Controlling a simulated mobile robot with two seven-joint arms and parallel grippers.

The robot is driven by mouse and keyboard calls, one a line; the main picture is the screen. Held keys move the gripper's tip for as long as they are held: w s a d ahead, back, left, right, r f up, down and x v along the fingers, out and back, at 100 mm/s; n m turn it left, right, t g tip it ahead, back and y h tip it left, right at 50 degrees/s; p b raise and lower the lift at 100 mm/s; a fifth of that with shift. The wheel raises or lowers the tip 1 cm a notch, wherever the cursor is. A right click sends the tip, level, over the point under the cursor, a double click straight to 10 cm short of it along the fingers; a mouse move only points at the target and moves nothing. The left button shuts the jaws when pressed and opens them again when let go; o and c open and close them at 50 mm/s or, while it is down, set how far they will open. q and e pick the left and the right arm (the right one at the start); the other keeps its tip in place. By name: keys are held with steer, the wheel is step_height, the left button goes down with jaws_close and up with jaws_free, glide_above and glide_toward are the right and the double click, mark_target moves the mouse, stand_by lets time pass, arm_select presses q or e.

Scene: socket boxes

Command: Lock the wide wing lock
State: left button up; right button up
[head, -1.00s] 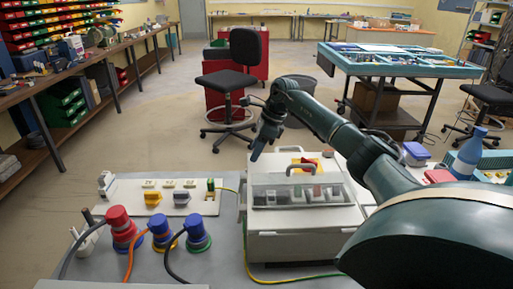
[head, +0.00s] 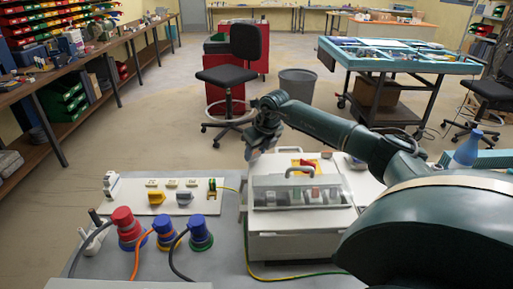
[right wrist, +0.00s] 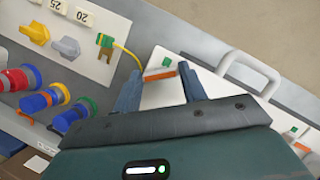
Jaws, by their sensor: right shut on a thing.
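A flat orange wing (right wrist: 161,77) sits beside a small green mark on the pale top of a box (right wrist: 213,92) in the right wrist view; I take it for the wide wing lock. My right gripper (right wrist: 160,76) has one finger at each end of this wing and is shut on it. In the head view my right gripper (head: 262,154) points down at the back left corner of the grey-white socket box (head: 300,247). It hides the wing there. My left gripper is not in view.
The box has a raised handle (head: 302,169) right of my right gripper and a clear front window. A switch panel (head: 130,202) stands at the left. Plugs with cables, including a red plug (head: 123,219), stand in front of it.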

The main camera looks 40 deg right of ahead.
steer(key=m+h, duration=0.1)
steer(key=m, duration=0.1)
steer(key=shift+a+m, duration=0.15)
steer(key=shift+m, duration=0.25)
steer(key=shift+w+m+g+h+b, duration=0.1)
steer(key=shift+m+g+h+b, duration=0.25)
steer(key=shift+m, duration=0.75)
steer(key=shift+m+g+h, duration=0.15)
steer(key=shift+m+h, duration=0.3)
steer(key=shift+m, duration=0.65)
steer(key=o, duration=1)
steer(key=b+v, duration=0.1)
steer(key=v, duration=1.2)
steer(key=shift+a+r+b, duration=0.15)
steer(key=shift+b, duration=0.2)
steer(key=shift+w, duration=0.1)
